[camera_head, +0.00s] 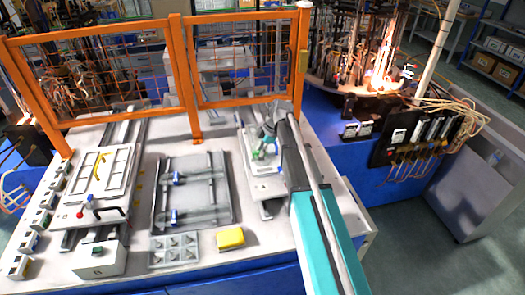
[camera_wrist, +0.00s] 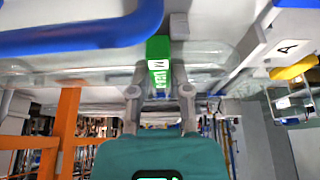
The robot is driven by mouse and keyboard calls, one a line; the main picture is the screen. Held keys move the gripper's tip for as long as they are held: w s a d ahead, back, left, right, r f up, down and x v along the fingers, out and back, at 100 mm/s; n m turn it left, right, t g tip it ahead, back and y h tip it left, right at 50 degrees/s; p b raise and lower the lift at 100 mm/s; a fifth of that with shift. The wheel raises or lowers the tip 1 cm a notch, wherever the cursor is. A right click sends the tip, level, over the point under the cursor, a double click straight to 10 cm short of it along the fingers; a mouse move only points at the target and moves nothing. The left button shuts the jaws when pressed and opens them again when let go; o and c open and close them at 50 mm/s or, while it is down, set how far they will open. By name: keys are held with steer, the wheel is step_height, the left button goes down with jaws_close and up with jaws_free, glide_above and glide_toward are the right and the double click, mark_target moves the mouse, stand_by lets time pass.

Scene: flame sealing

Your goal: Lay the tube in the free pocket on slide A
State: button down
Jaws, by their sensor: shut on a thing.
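My gripper (camera_wrist: 160,95) is shut on a green, labelled part (camera_wrist: 158,62) in the wrist view. A clear glass tube (camera_wrist: 95,62) runs sideways there, and the green part sits at its middle. In the head view my gripper (camera_head: 268,132) is over the right-hand white slide (camera_head: 262,187), with green (camera_head: 258,154) showing just below it. A white block marked A (camera_wrist: 287,48) shows at the right of the wrist view. The arm hides part of this slide. I cannot tell whether the tube touches it, and its free pocket is not clear.
A dark tray (camera_head: 192,190) with clear, blue-marked tubes lies mid-bench. Another white slide (camera_head: 97,178) with a yellow piece (camera_head: 99,163) is at left. A grey pocketed plate (camera_head: 175,249) and yellow block (camera_head: 230,238) lie in front. An orange fence (camera_head: 183,75) stands behind.

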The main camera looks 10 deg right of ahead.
steer(key=shift+c, duration=2.4)
jaws_free()
steer(key=shift+r, duration=0.1)
